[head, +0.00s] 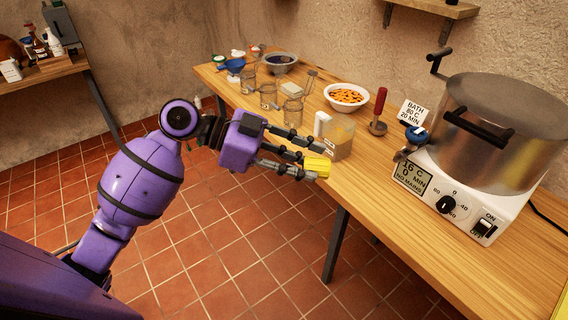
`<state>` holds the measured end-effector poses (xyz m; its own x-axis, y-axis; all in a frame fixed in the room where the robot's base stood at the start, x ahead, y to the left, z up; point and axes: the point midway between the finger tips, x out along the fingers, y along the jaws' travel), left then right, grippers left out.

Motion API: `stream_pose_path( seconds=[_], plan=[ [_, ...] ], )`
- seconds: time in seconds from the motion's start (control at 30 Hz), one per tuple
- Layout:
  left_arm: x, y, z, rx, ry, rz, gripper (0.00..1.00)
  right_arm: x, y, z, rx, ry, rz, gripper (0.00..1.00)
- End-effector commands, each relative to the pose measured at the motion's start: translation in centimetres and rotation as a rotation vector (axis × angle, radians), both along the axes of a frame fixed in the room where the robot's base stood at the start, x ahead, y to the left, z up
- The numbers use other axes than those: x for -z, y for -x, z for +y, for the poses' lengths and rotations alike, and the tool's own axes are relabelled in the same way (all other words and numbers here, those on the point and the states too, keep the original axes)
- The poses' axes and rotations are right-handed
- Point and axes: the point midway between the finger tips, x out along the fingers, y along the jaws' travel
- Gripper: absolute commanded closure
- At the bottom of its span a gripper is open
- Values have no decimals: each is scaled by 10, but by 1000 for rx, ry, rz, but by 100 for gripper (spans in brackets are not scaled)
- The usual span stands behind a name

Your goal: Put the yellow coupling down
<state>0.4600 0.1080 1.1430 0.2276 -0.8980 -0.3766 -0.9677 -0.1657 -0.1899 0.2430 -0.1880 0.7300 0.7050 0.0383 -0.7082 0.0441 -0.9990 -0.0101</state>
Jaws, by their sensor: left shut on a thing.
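The yellow coupling (318,165) is a small yellow piece between the fingertips of my left gripper (312,160). The left gripper is shut on it, near the front edge of the wooden table (395,205). My right gripper is not in view.
A white heated bath (455,195) with a large pot (510,120) stands at the right. A bowl of orange pieces (347,96), a red-handled tool (379,108), glass jars (292,110) and a blue funnel (231,66) stand farther back. Bare wood lies at the table's front.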

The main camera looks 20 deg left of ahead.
Motion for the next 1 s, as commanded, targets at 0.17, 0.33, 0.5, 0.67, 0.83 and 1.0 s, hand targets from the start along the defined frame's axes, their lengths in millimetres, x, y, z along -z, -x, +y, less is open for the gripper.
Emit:
stream_pose_path(
  seconds=[0.17,0.33,0.5,0.67,0.83,1.0],
  plan=[
    [-21,-2,-31,177,1,-3,100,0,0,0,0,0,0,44],
    [-32,-1,-47,282,0,-2,100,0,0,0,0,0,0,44],
    [-35,-2,-55,333,0,-2,100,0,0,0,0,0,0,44],
    [-26,-10,-62,401,1,2,100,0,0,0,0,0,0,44],
    [-10,-23,-73,522,2,2,100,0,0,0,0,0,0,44],
    [5,-34,-83,632,2,1,100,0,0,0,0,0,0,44]
  ],
)
